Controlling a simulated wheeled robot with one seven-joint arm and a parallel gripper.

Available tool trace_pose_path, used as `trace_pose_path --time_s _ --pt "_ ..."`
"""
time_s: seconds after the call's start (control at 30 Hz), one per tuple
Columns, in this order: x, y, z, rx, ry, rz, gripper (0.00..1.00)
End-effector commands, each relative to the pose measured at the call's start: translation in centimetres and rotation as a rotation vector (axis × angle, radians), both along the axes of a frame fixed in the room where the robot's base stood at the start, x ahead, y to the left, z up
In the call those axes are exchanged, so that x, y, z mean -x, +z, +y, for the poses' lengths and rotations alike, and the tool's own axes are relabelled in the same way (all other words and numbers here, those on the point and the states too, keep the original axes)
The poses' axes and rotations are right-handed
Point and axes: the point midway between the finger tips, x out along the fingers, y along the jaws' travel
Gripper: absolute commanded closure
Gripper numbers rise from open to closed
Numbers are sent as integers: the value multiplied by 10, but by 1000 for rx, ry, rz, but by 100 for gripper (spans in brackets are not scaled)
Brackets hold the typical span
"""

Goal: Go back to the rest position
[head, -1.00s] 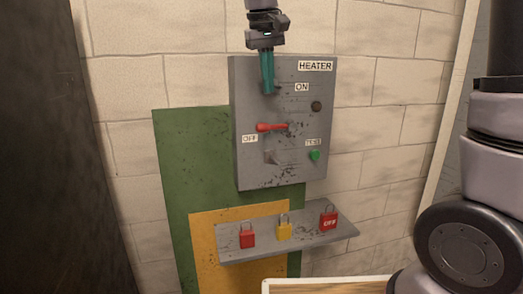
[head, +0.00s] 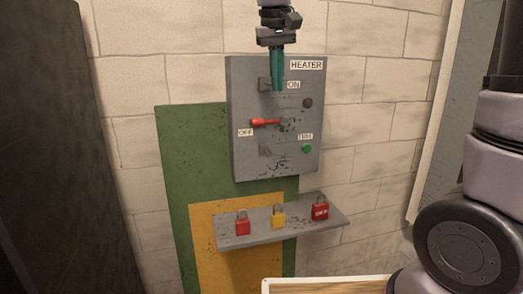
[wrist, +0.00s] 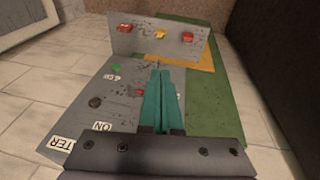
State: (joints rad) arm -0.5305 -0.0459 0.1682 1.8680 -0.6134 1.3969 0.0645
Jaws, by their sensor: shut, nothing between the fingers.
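My gripper (head: 277,88) is shut and empty, its teal fingers together and pointing down. In the head view it hangs in front of the top of the grey heater panel (head: 240,158), beside the ON label. In the wrist view the teal fingers (wrist: 160,76) cover part of the panel (wrist: 85,115). The red handle (head: 265,122) lies level, its tip pointing left by the OFF label. It is mostly hidden behind the fingers in the wrist view.
Below the panel, a grey shelf (head: 262,237) bears a red padlock (head: 242,227), a yellow padlock (head: 278,221) and a labelled red padlock (head: 320,211). A green button (head: 306,148) and a dark lamp (head: 308,103) sit on the panel's right. A dark upright surface (head: 45,130) stands at left.

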Motion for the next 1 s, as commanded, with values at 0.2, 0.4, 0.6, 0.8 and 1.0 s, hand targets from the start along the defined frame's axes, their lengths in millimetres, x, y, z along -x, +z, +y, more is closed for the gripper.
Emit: trace_pose_path --time_s 0.2,0.4,0.6,0.8,1.0 --pt "5 3 -25 -37 -43 -11 100" --pt "16 6 -60 -101 -110 -33 100" --pt "38 5 -111 -204 -224 -81 100" --pt "74 -4 -167 -350 -387 -177 100" --pt "102 -17 -199 -464 -517 -274 100"
